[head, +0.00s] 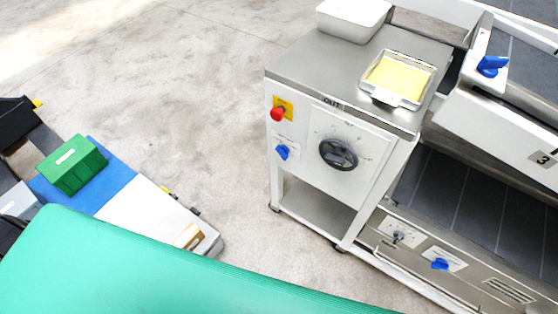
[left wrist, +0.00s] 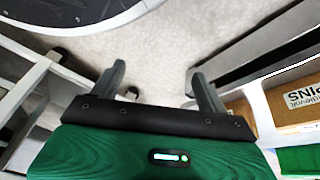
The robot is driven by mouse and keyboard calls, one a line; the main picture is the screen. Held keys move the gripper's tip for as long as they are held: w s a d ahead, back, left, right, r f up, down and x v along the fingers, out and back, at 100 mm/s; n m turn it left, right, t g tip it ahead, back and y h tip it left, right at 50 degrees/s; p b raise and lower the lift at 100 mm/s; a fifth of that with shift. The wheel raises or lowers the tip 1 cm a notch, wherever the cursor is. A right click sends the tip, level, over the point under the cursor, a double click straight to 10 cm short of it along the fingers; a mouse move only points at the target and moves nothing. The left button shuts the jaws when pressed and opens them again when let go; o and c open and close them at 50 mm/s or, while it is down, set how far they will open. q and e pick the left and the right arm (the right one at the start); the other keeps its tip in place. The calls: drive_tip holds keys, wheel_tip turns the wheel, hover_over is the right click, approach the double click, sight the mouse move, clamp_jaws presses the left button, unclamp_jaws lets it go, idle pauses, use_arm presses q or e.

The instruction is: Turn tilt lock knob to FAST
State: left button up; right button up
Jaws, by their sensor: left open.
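The machine shows several knobs in the head view, and their labels are too small to read. A blue knob (head: 282,152) sits on the front panel below a red button. Another blue knob (head: 491,66) is on the white side plate at the upper right. A third blue knob (head: 440,264) is on the lower panel beside a small metal lever (head: 398,236). I cannot tell which is the tilt lock knob, or its setting. My left gripper (left wrist: 160,88) is open and empty in the left wrist view, over the floor, with no knob between its fingers. My right gripper is not in view.
The steel cabinet (head: 300,62) has a black dial (head: 338,154), a red button (head: 278,113), a tray with a yellow sheet (head: 397,80) and a white bin (head: 352,18) on top. A green box (head: 72,164) stands at left. Floor between is clear.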

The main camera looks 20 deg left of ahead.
use_arm(q)
drive_tip(key=w+r+n+t+b, duration=0.35)
drive_tip(key=w+n+b, duration=0.2)
drive_tip(key=w, duration=0.95)
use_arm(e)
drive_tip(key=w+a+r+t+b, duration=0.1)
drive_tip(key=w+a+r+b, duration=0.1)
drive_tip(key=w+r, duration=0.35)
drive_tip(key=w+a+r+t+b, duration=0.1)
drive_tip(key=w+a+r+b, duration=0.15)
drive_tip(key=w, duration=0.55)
use_arm(q)
drive_tip(key=n+t+h+b, duration=0.5)
drive_tip(key=n+t+b, duration=0.45)
drive_tip(key=n, duration=0.65)
approach(282, 152)
drive_tip(key=f+p+x, duration=0.1)
drive_tip(key=x, duration=0.7)
drive_tip(key=shift+w+a+p, duration=0.15)
drive_tip(key=shift+w+p, duration=0.15)
drive_tip(key=shift+p, duration=0.05)
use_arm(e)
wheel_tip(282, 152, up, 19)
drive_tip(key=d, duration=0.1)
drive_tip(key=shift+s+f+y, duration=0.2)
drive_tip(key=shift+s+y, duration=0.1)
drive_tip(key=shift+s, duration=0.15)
